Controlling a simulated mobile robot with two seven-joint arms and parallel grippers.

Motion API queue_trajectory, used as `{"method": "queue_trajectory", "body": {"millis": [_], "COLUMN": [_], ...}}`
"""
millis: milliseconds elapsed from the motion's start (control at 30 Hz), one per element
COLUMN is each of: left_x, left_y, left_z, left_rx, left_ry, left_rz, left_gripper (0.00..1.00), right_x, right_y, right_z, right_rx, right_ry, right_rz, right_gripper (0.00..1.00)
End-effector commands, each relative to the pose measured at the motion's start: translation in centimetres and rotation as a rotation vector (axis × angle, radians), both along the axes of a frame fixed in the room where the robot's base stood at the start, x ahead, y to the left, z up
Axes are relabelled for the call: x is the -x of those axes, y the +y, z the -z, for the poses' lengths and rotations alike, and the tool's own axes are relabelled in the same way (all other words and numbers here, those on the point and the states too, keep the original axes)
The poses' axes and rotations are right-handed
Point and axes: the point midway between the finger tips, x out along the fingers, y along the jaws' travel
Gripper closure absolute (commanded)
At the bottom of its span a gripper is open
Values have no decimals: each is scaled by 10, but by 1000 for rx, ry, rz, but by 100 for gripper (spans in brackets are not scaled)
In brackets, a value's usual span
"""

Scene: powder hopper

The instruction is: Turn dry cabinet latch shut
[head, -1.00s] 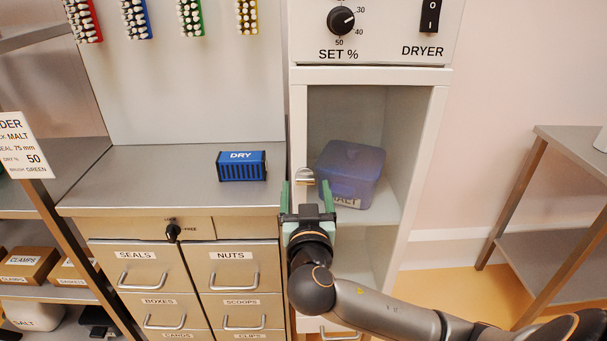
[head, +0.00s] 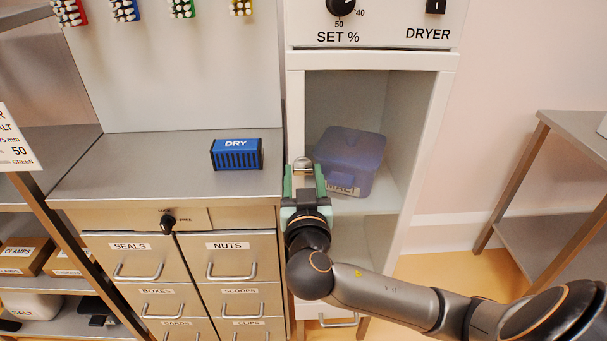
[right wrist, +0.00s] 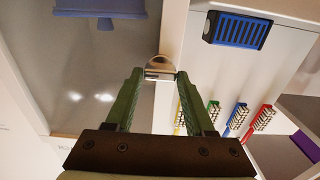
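The dry cabinet (head: 297,95) is the pale unit below the dryer panel. Its latch is a small metal piece (head: 303,165) on the left side of its front; it also shows in the right wrist view (right wrist: 159,66). My right gripper (head: 304,177) is at the latch, one green finger on each side. In the right wrist view the fingertips (right wrist: 160,76) flank the latch closely and seem to touch its sides. The gripper hides the latch's lower part. A purple bin (head: 350,158) labelled MALT stands inside the cabinet. My left gripper is in no view.
A steel counter (head: 110,165) with a blue DRY box (head: 236,154) lies left of the cabinet, above labelled drawers (head: 140,262). A black knob (head: 168,221) sits on the counter's front. A steel table (head: 570,150) stands at the right, with floor between.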

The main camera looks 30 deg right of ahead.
Motion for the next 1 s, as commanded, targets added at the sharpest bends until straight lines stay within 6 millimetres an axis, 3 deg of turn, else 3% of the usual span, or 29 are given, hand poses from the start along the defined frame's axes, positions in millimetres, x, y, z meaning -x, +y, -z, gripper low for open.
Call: {"method": "queue_trajectory", "body": {"millis": [33, 467, 1000], "left_x": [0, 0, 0], "left_y": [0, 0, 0], "left_z": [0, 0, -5], "left_rx": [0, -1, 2], "left_ry": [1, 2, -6], "left_rz": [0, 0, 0], "left_gripper": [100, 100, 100], "right_x": [0, 0, 0], "right_y": [0, 0, 0], "right_z": [0, 0, 0], "right_rx": [0, 1, 115], "right_ry": [0, -1, 74], "right_rz": [0, 0, 4], "right_gripper": [53, 100, 100]}}
